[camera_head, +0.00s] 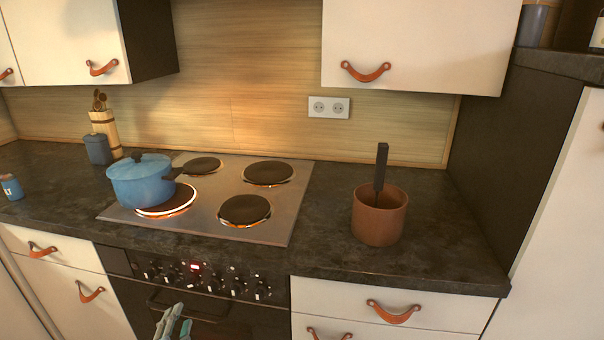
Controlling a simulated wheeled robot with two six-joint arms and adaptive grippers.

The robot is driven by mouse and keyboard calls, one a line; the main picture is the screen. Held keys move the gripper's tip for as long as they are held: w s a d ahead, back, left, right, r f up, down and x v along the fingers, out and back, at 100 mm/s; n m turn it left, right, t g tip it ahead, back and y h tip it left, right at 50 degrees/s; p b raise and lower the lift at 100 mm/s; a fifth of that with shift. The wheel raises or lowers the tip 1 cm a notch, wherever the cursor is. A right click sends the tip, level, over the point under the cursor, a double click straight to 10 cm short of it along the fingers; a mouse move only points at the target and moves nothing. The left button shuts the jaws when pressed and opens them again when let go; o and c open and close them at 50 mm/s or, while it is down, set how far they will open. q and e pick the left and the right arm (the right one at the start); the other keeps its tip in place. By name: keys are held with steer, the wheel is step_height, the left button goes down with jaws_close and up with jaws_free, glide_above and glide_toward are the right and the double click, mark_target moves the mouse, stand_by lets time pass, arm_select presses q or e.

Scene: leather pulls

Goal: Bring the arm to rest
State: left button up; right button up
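My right gripper is not in view.
A blue lidded pot (141,183) stands on the left front burner of the cooktop (222,190). A brown pot (379,222) with a black-handled utensil stands right on the dark counter (440,240). The oven handle (212,314) and leather drawer pulls (394,313) stick out in front.

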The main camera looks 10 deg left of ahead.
arm_select(q)
steer(key=s+f+n+g+h, duration=0.1)
steer(key=s+f+g, duration=0.15)
steer(key=f, duration=0.55)
steer(key=s+f+n+g+h, duration=0.1)
steer(key=s+f+g, duration=0.15)
steer(key=f, duration=0.65)
steer(key=s+d+f+n+g+h+p, duration=0.1)
steer(key=s+d+f+n+g+p, duration=0.2)
steer(key=s+f, duration=1)
steer(key=s+d+f+n+g+p, duration=0.1)
steer(key=s+d+f+g, duration=0.1)
steer(key=s, duration=0.8)
steer(key=s+d+f+n+g+h+p, duration=0.1)
steer(key=s+d, duration=0.4)
steer(key=s, duration=0.6)
steer(key=f+n+g+p, duration=0.1)
steer(key=g, duration=0.1)
steer(key=shift+f+g+h, duration=0.3)
steer(key=shift+f, duration=0.1)
steer(key=shift+s, duration=0.15)
